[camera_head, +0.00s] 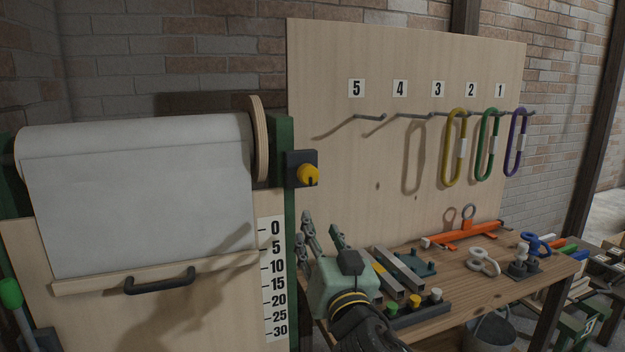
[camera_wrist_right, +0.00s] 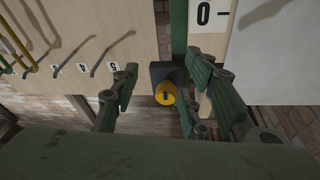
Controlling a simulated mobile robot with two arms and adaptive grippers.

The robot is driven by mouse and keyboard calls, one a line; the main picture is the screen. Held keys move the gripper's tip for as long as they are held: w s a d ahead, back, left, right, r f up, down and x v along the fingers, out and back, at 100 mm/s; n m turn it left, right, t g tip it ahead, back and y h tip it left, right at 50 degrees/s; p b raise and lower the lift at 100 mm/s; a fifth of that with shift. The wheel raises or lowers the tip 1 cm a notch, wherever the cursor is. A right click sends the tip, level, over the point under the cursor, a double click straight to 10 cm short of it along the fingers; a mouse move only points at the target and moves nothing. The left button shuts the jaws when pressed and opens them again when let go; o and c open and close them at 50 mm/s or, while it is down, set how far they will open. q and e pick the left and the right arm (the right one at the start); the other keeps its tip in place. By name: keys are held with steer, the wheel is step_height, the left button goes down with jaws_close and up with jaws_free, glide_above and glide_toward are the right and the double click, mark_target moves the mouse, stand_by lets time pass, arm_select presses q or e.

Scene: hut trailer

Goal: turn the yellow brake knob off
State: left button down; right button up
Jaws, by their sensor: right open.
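The yellow brake knob (camera_head: 308,174) is on a small dark box (camera_head: 296,160) on the green post right of the paper roll. A dark mark shows on the knob's lower part in the head view. My right gripper (camera_head: 322,228) is open and empty, below the knob in the head view. In the right wrist view, the knob (camera_wrist_right: 165,94) shows in the gap between the spread fingers of my right gripper (camera_wrist_right: 160,78). I see no contact; how far the fingers are from the knob is hard to tell. My left gripper is not in view.
The paper roll (camera_head: 140,145) and a board with a dark handle (camera_head: 160,281) are left of the post. A pegboard (camera_head: 350,50) with hooks and coloured loops stands behind. A bench (camera_head: 460,292) with tools and blocks lies right of my right arm.

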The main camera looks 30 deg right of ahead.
steer(key=t, duration=0.2)
glide_toward(312, 179)
steer(key=w+r, duration=0.2)
steer(key=w, duration=0.1)
steer(key=shift+m+h, duration=0.3)
steer(key=p+x, duration=0.1)
steer(key=x, duration=0.1)
steer(key=p+x, duration=0.1)
steer(key=x, duration=0.1)
steer(key=d+p+x, duration=0.1)
steer(key=x, duration=0.1)
steer(key=shift+w+d+f, duration=0.1)
steer(key=shift+w+f, duration=0.15)
steer(key=shift+w, duration=0.05)
steer(key=shift+c, duration=0.2)
steer(key=c, duration=0.9)
